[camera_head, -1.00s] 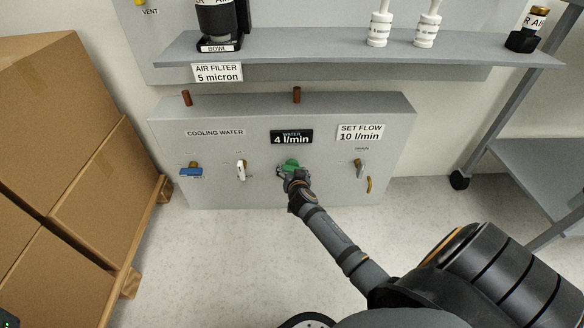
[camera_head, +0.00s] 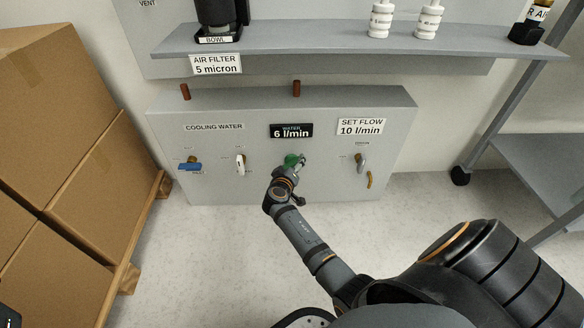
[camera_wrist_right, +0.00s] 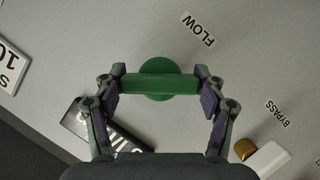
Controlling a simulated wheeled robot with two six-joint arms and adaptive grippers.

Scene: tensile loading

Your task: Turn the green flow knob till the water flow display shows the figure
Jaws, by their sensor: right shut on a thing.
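The green flow knob (camera_head: 292,160) is on the grey cooling water panel, below the water flow display (camera_head: 291,131), which reads 6 l/min. A label beside the display reads SET FLOW 10 l/min (camera_head: 361,127). My right gripper (camera_head: 293,165) is at the knob. In the right wrist view the knob's green bar (camera_wrist_right: 160,84) lies between the two fingers of my right gripper (camera_wrist_right: 160,88), which is shut on its ends. The display (camera_wrist_right: 100,125) shows partly behind the left finger there. My left gripper is not in view.
A blue-handled valve (camera_head: 189,164) and a white-handled valve (camera_head: 240,164) are left of the knob; a grey-handled drain valve (camera_head: 361,162) is to its right. A grey shelf (camera_head: 340,45) juts out above. Stacked boxes (camera_head: 70,130) stand at the left.

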